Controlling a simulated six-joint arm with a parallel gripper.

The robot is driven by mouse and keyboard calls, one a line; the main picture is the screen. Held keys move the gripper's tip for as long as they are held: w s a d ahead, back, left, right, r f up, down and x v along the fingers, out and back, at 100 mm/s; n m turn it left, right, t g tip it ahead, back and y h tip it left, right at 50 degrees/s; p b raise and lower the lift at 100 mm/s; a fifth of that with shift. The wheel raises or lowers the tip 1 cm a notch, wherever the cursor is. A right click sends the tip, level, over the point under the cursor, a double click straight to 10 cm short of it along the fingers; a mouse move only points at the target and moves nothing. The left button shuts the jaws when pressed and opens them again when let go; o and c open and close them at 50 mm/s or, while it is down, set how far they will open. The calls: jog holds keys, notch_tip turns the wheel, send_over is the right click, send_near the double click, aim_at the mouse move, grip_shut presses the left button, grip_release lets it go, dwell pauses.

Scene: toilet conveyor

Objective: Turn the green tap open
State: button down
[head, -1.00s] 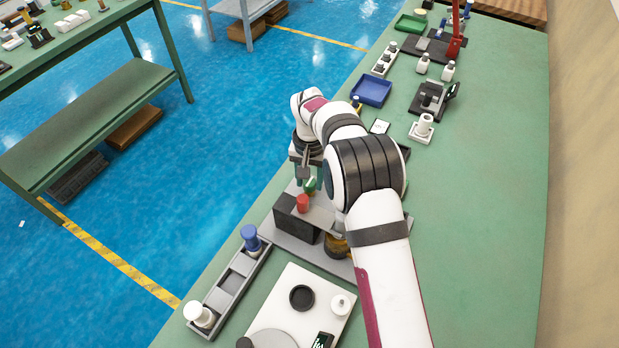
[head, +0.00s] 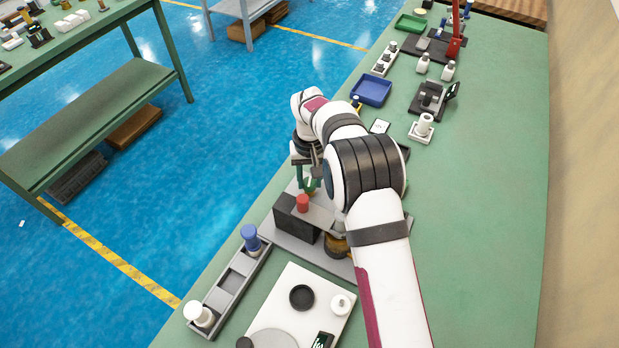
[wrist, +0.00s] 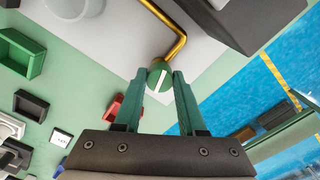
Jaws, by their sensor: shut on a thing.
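The green tap (wrist: 155,72) is a round green knob with a white bar across its face. In the wrist view it sits between the two teal fingertips of my gripper (wrist: 159,80), which is shut on it. The white bar is slightly tilted in that view. A brass pipe (wrist: 181,36) bends away beside the tap. In the head view my gripper (head: 308,182) is over the far end of the tap stand, and its fingers largely hide the green tap.
A grey rack (head: 225,296) with a blue-topped piece and a white piece lies along the bench's left edge. A white board (head: 282,283) is nearer me. A blue tray (head: 371,91) stands farther along. The bench's right side is clear.

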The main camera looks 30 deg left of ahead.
aim_at(310, 182)
jog(key=n, duration=1.4)
jog(key=shift+w+r, duration=0.1)
jog(key=shift+a+n, duration=0.1)
jog(key=shift+n, duration=0.2)
jog(key=shift+c, duration=2.4)
grip_release()
notch_tip(310, 182, up, 16)
